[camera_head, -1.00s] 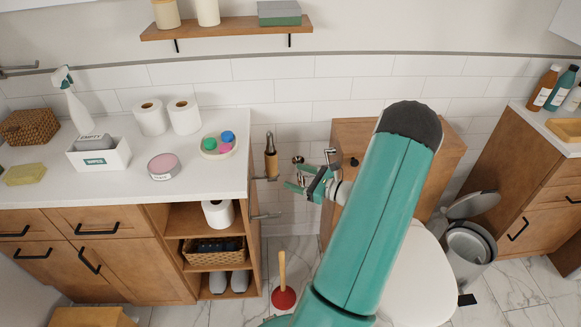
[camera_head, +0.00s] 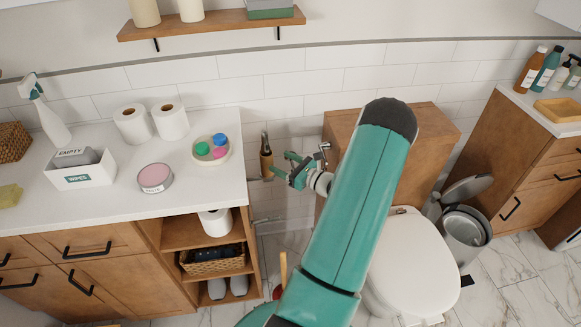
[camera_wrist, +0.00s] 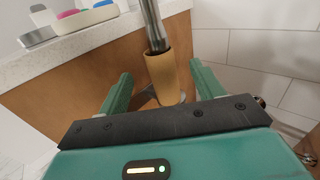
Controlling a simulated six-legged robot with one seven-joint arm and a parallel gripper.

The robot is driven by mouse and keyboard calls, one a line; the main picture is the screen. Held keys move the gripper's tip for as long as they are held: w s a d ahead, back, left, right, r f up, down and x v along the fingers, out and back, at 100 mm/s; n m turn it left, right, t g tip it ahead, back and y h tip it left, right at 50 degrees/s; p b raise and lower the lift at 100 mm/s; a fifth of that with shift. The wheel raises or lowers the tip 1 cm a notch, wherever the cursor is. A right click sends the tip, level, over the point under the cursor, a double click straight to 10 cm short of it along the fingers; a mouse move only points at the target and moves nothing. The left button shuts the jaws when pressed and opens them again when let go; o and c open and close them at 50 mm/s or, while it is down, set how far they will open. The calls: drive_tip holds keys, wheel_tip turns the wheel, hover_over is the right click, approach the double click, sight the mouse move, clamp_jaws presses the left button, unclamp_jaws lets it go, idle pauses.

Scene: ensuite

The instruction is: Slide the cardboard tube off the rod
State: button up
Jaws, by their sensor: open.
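The tan cardboard tube (camera_head: 266,157) sits upright around a metal rod, beside the end of the vanity. In the wrist view the tube (camera_wrist: 163,77) is in the upper middle, and the shiny rod (camera_wrist: 152,22) comes out of its top. A metal bracket shows near the tube's lower end. My gripper (camera_head: 281,163) is just right of the tube in the head view. In the wrist view my gripper (camera_wrist: 161,90) is open, with one green finger on each side of the tube's lower part. I see no finger contact.
The vanity counter (camera_head: 210,188) is close on the left, with a tray of coloured items (camera_head: 211,150) near its edge. A wooden cabinet (camera_head: 335,135) and the toilet (camera_head: 415,265) stand to the right. The tiled wall (camera_head: 300,95) is behind.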

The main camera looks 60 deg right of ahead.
sight(262, 153)
drive_tip(key=w, duration=0.9)
drive_tip(key=shift+w+d, duration=0.15)
drive_tip(key=shift+d, duration=0.1)
drive_tip(key=c, duration=1.1)
drive_tip(key=shift+o, duration=0.2)
wheel_tip(262, 153, up, 22)
idle(1.1)
